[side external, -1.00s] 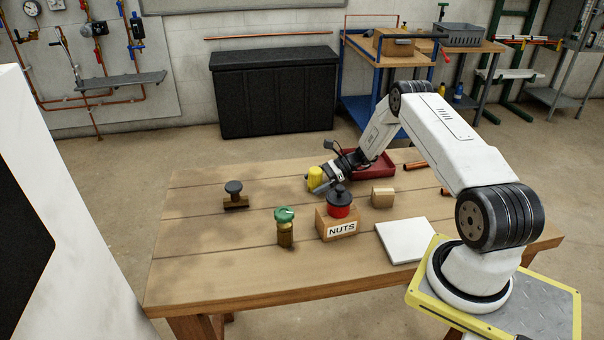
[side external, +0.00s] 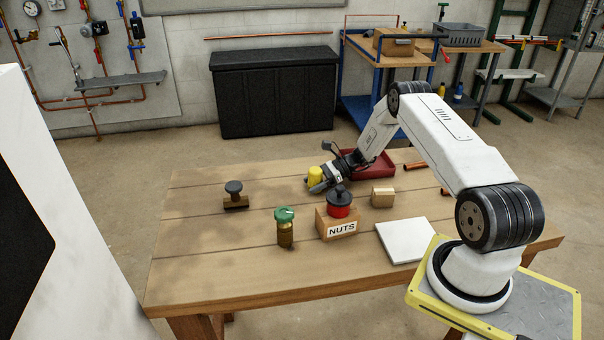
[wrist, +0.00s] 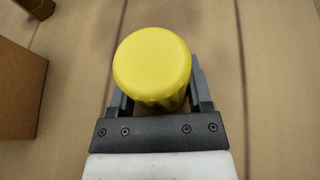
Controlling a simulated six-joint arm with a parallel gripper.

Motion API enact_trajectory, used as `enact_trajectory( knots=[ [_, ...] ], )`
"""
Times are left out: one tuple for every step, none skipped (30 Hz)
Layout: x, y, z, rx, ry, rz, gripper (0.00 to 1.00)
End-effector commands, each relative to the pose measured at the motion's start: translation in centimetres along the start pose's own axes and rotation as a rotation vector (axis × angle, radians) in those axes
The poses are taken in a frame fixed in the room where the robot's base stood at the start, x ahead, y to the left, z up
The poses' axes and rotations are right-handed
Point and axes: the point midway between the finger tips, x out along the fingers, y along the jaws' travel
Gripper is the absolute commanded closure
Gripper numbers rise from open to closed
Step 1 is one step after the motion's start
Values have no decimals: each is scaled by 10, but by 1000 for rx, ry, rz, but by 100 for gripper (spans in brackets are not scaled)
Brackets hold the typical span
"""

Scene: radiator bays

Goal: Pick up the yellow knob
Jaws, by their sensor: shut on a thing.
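The yellow knob (side external: 315,176) is near the middle of the wooden table in the side view. It is a ribbed cylinder with a smooth round top. My gripper (side external: 320,187) reaches it from the right and is shut on it. In the wrist view the yellow knob (wrist: 152,66) sits between the two dark fingers of my gripper (wrist: 154,95), which lie on either side of it. The knob hides the fingertips there. I cannot tell whether the knob's underside touches the table.
A NUTS box (side external: 338,228) with a red and black knob (side external: 339,205) stands close in front. A green-topped valve (side external: 285,228), a dark knob on a brown base (side external: 235,196), a small wooden block (side external: 383,197), a white plate (side external: 405,240) and a red tray (side external: 375,168) are around. The table's left front is clear.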

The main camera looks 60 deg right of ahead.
Motion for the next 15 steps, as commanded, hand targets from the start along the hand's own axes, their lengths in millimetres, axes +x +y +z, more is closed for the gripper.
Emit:
enact_trajectory(
  knots=[
    [0, 0, 0, -1, 0, 0, 100],
    [0, 0, 0, -1, 0, 0, 100],
    [0, 0, 0, -1, 0, 0, 100],
    [0, 0, 0, -1, 0, 0, 100],
    [0, 0, 0, -1, 0, 0, 100],
    [0, 0, 1, -1, 0, 0, 100],
    [-1, 0, 1, -1, 0, 0, 100],
    [-1, 0, 2, -1, 0, 0, 100],
    [-1, 0, 3, -1, 0, 0, 100],
    [-2, 0, 4, -1, 0, 0, 100],
    [-2, 0, 6, -1, 0, 0, 100],
    [-3, -1, 8, -1, 0, 0, 100],
    [-4, -1, 10, -2, 0, -1, 100],
    [-5, -1, 12, -3, 0, -1, 100],
    [-6, -1, 15, -2, 0, -1, 100]
  ],
)
